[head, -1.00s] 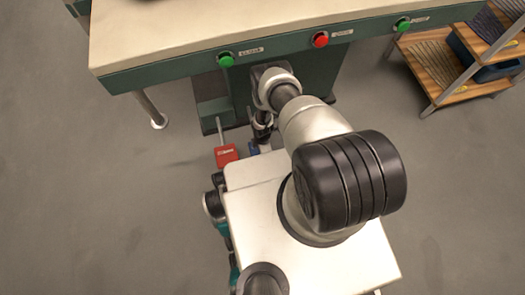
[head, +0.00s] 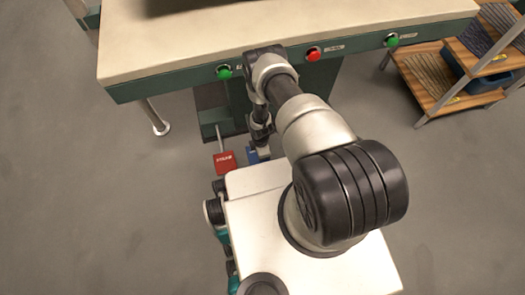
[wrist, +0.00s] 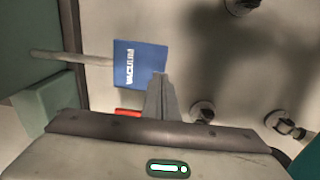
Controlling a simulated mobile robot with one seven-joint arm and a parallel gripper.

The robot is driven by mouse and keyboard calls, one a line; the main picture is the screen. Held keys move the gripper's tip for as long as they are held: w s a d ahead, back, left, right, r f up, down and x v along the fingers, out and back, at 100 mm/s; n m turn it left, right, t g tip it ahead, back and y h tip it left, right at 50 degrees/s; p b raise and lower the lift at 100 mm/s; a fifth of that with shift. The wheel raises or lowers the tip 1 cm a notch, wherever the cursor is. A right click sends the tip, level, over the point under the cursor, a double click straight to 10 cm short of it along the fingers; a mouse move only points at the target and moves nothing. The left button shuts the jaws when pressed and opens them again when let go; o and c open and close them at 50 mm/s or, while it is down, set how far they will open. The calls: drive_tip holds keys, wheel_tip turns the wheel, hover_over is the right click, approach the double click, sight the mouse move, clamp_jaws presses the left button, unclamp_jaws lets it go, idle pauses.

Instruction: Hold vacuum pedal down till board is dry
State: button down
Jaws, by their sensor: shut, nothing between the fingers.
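The blue vacuum pedal (wrist: 140,62) lies near the floor in the wrist view, its white lettering readable. A sliver of it (head: 253,155) shows in the head view beside my gripper (head: 264,152). My gripper (wrist: 160,78) is shut and empty. Its fingertips overlap the pedal's lower right corner in the wrist view; I cannot tell whether they touch or press it. The board (head: 300,28) is the pale top of the green press table. A dark patch (head: 185,6) shows at its far edge, cut off by the frame.
A red pedal (head: 224,163) sits just left of the blue one and partly shows in the wrist view (wrist: 128,112). Green (head: 224,72) and red (head: 314,54) buttons line the table front. A wooden shelf rack (head: 430,78) stands right. The floor at left is clear.

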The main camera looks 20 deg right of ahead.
drive_tip(key=r, duration=0.3)
drive_tip(key=r+p, duration=0.1)
drive_tip(key=shift+s+r, duration=0.15)
drive_tip(key=shift+s, duration=0.2)
